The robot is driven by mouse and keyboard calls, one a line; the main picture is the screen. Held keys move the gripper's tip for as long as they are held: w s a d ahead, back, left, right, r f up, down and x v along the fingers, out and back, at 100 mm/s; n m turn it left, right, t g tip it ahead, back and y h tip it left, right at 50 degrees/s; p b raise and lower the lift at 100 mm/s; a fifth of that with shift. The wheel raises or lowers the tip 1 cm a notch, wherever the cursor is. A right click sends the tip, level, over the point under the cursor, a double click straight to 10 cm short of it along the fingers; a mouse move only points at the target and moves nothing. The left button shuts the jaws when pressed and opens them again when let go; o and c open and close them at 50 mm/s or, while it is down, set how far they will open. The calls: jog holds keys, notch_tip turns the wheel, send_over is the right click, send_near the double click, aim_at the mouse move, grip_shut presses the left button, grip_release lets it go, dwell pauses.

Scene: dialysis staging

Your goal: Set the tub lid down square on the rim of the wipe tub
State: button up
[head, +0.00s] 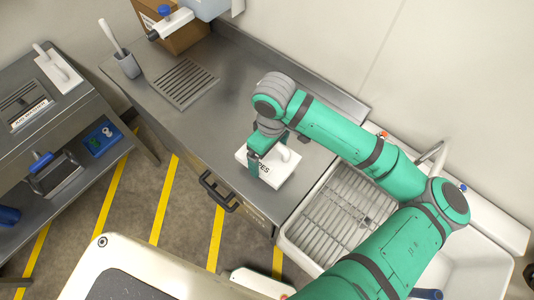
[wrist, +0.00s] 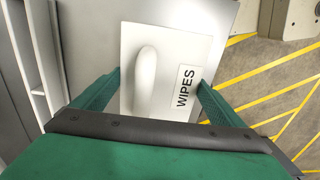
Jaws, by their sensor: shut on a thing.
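A flat white square piece marked WIPES, the tub lid (head: 281,172) by its look, is on or just above the steel counter left of the sink. It has a raised white bar handle. In the wrist view the lid (wrist: 178,50) fills the middle, its label to the right. My gripper (head: 266,153) is shut on it from above, with one green finger at either side of it in the wrist view (wrist: 158,88). I cannot make out the wipe tub or its rim apart from this piece; the lid and gripper may hide it. I cannot tell if they touch.
A sink with a wire rack (head: 345,208) is right of the lid. A drain grille (head: 183,83) and a brush in a grey cup (head: 128,66) are at the counter's left. A steel cart (head: 75,105) holds another white handled item (head: 58,68). Counter between grille and lid is clear.

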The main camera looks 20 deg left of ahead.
aim_at(268, 157)
jog(key=shift+s+a+f, duration=0.1)
jog(key=shift+a+f, duration=0.05)
jog(key=shift+a, duration=0.05)
jog(key=shift+w+d+g, duration=0.1)
jog(key=shift+w+g, duration=0.1)
jog(key=shift+g, duration=0.4)
jog(key=c, duration=0.4)
jog(key=shift+w+g+y, duration=0.15)
jog(key=shift+g+y, duration=0.15)
jog(key=shift+y, duration=0.1)
jog(key=shift+c, duration=0.2)
jog(key=shift+s+t+h, duration=0.4)
jog(key=shift+s+t, duration=0.2)
jog(key=shift+t, duration=0.4)
jog(key=shift+w+f, duration=0.1)
jog(key=shift+f, duration=1.25)
jog(key=o, duration=1.5)
